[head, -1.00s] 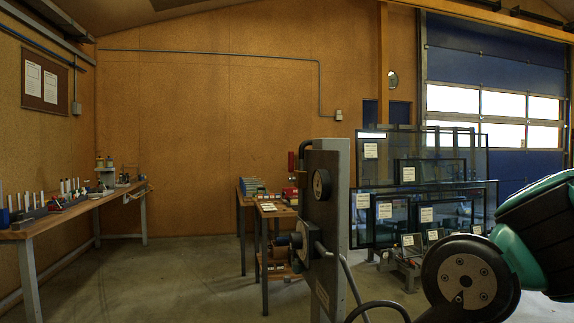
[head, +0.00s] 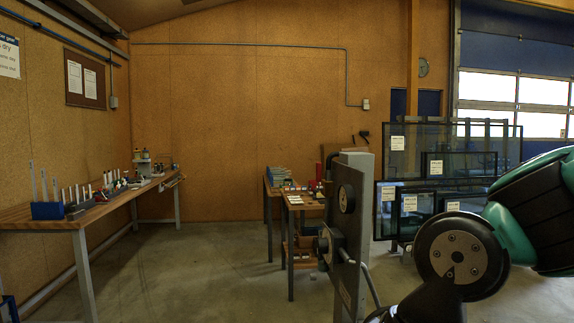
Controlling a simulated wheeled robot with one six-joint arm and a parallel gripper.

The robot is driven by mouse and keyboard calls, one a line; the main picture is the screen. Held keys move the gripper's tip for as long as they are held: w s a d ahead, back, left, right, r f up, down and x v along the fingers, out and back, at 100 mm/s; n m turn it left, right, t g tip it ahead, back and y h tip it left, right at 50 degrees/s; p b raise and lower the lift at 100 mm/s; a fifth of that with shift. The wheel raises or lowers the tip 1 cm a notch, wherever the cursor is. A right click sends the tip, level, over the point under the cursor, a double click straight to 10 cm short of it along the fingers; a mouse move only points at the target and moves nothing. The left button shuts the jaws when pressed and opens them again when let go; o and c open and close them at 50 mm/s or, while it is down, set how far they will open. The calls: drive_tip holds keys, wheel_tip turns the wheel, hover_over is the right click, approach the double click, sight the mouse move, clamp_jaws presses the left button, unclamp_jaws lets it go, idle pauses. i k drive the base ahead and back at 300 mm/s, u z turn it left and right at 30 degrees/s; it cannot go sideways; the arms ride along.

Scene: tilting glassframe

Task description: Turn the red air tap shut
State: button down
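No red air tap can be made out in the head view. A grey upright metal panel (head: 357,215) stands right of centre. It carries a round dark gauge (head: 346,198), a round grey fitting (head: 325,241) below it, and a bent grey pipe or lever (head: 366,275) low on its right side. The panel shows nearly edge-on, so much of its face is hidden. My gripper is out of view; only teal and black links of my arm show at the lower right.
A wooden bench (head: 95,212) with bottles and tools runs along the left wall. Small tables (head: 300,205) stand behind the panel. Framed glass panes (head: 455,140) stand at the right, partly hidden by my arm. The middle floor (head: 215,270) is clear.

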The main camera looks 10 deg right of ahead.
sight(318, 164)
drive_tip(key=u, duration=0.25)
drive_tip(key=k, duration=0.4)
drive_tip(key=u, duration=0.95)
drive_tip(key=i, duration=1.95)
drive_tip(key=z, duration=1.35)
drive_tip(key=i, duration=0.75)
drive_tip(key=z, duration=0.75)
